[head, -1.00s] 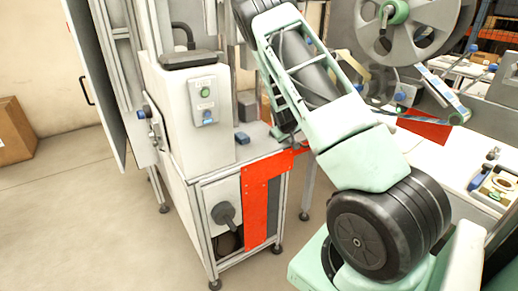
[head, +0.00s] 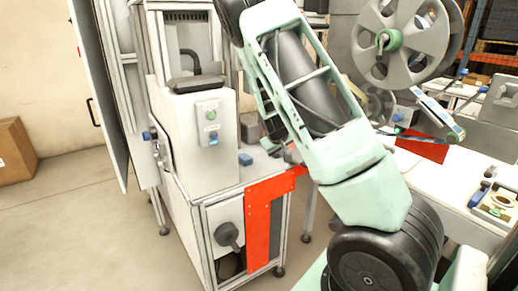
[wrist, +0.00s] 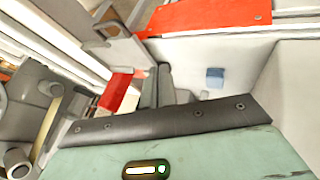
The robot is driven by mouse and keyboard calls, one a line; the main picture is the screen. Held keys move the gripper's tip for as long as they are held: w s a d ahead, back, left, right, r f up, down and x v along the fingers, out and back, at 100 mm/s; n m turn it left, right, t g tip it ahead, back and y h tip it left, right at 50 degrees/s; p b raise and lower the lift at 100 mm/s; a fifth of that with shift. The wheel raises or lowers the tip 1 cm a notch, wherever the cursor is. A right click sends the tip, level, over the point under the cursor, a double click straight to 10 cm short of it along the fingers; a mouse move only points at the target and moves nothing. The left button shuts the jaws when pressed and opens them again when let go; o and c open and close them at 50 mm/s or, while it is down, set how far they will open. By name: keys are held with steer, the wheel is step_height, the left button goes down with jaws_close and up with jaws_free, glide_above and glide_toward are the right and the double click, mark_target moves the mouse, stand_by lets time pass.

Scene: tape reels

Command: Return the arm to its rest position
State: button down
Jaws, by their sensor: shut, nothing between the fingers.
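My arm (head: 315,95) rises from the lower right of the head view, with its upper part cut off by the top edge. My gripper (wrist: 163,85) shows in the wrist view as narrow grey fingers beyond the dark edge of my green wrist housing. The fingers are together with nothing between them. They point toward a light surface with a small blue block (wrist: 215,77) and red panels. I cannot make out the gripper in the head view.
A grey machine cabinet (head: 200,140) with a red bracket (head: 262,215) stands left of my arm. A large reel (head: 405,40) is mounted at the upper right, above a white worktop (head: 440,175). A cardboard box (head: 14,150) sits far left.

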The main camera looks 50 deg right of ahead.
steer(key=shift+a, duration=0.15)
steer(key=s+a+r+n+y+p, duration=0.1)
steer(key=a+r+n+y, duration=0.15)
steer(key=a, duration=1.35)
steer(key=s+a+r+n+y+p, duration=0.1)
steer(key=a+r+n+y+p, duration=0.2)
steer(key=a, duration=1.4)
steer(key=s+a+r+n+g+y, duration=0.1)
steer(key=s+a+r, duration=0.1)
steer(key=s+a, duration=0.4)
steer(key=s+a+r+n+g+y, duration=0.1)
steer(key=s+a+r+n+y, duration=0.15)
steer(key=s+a, duration=0.35)
steer(key=s+a+r+n, duration=0.1)
steer(key=s+a, duration=0.1)
steer(key=s, duration=0.3)
steer(key=s+a+r+n+g+h+p, duration=0.1)
steer(key=s+a+r, duration=0.1)
steer(key=s, duration=0.4)
steer(key=shift+a+n+h, duration=0.3)
steer(key=shift+a, duration=0.45)
steer(key=shift+r, duration=0.1)
